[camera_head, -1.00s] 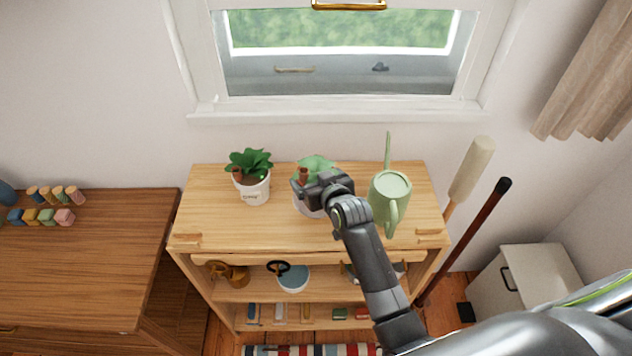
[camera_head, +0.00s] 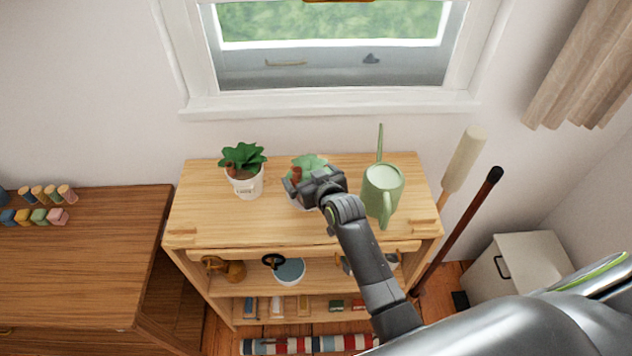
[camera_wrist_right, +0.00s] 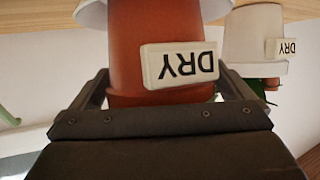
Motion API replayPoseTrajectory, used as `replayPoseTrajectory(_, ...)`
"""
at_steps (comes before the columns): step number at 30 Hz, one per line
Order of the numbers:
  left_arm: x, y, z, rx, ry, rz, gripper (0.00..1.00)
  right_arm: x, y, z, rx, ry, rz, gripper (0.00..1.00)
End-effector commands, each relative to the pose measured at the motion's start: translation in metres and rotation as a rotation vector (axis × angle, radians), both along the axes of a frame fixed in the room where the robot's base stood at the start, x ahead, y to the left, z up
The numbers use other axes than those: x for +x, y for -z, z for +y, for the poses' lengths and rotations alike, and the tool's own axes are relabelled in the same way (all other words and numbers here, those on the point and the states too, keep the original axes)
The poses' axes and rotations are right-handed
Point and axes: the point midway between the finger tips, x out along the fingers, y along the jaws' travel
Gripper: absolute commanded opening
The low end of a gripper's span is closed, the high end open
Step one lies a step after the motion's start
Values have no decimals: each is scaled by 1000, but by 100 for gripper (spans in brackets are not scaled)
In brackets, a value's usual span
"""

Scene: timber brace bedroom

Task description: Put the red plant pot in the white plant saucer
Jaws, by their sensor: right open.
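The red plant pot (camera_wrist_right: 130,40) fills the right wrist view, which shows the scene upside down, with a white "DRY" label on its side. Its green plant (camera_head: 309,162) shows in the head view. The pot's base is inside the white saucer (camera_wrist_right: 92,12), whose rim shows on both sides of it. The saucer stands on the wooden shelf top. My right gripper (camera_wrist_right: 165,90) is open, with one finger on each side of the pot; I cannot tell whether they touch it. In the head view my right gripper (camera_head: 300,192) hides much of the pot and saucer. My left gripper is not in view.
A white pot with a plant (camera_head: 246,182) stands left of the saucer. A green watering can (camera_head: 382,190) stands close on the right. The shelf top (camera_head: 215,220) is bare at its front left. Long-handled tools (camera_head: 455,235) lean beside the shelf.

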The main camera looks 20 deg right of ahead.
Motion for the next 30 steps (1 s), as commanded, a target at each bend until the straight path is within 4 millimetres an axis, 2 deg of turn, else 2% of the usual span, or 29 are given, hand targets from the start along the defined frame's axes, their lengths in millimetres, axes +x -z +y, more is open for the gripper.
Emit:
replayPoseTrajectory(5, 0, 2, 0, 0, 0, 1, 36, -16, -5, -2, 2, 1, 0, 100)
replayPoseTrajectory(21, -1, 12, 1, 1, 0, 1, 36, -93, -37, -10, 2, 1, 0, 100)
replayPoseTrajectory(30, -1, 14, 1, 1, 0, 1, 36, -109, -45, -12, 1, -1, 1, 100)
